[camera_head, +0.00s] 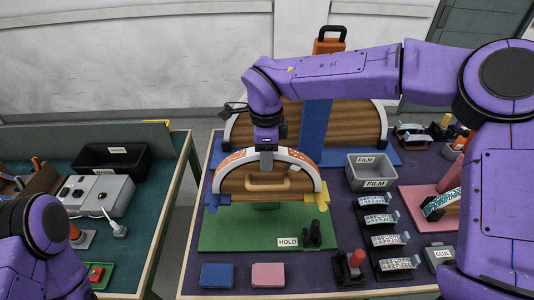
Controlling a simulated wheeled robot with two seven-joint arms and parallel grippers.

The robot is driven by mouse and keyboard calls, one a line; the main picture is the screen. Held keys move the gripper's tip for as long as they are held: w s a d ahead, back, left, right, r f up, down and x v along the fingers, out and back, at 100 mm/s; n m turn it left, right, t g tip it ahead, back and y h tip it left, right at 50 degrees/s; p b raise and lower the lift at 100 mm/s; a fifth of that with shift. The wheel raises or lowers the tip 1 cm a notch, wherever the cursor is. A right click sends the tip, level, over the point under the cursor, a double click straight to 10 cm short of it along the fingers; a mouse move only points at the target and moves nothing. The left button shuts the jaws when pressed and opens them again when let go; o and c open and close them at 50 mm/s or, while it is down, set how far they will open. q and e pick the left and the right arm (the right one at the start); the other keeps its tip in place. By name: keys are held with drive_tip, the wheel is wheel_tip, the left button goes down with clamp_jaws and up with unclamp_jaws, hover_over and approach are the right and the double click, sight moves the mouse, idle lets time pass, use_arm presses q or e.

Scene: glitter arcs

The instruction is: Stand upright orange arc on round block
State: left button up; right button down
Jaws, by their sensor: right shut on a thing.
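The orange speckled arc (236,157) lies along the curved top of the round wooden block (235,181), its ends towards the sides. My right gripper (266,163) comes down from above at the top middle of the arc and is shut on it, hiding that part. I cannot tell whether the arc rests fully on the block. The block has a wooden handle on its front and stands on a green board (240,232), between a blue piece at left and a yellow piece at right. My left gripper is out of view; only my left arm shows at lower left.
A black clamp (313,236) stands beside the HOLD label on the board. A grey FILM bin (375,184) and several patterned arcs on black stands (391,240) are at right. A larger wooden arch (350,124) stands behind. Blue (217,276) and pink (268,275) pads lie in front.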

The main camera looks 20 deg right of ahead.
drive_tip(key=shift+f, duration=0.5)
idle(0.3)
drive_tip(key=shift+c, duration=1.2)
unclamp_jaws()
drive_tip(key=shift+r, duration=0.1)
wheel_tip(320, 180, up, 6)
drive_tip(key=p, duration=0.5)
drive_tip(key=shift+p, duration=0.3)
drive_tip(key=shift+r+p, duration=0.75)
drive_tip(key=shift+r, duration=0.25)
drive_tip(key=shift+f, duration=0.1)
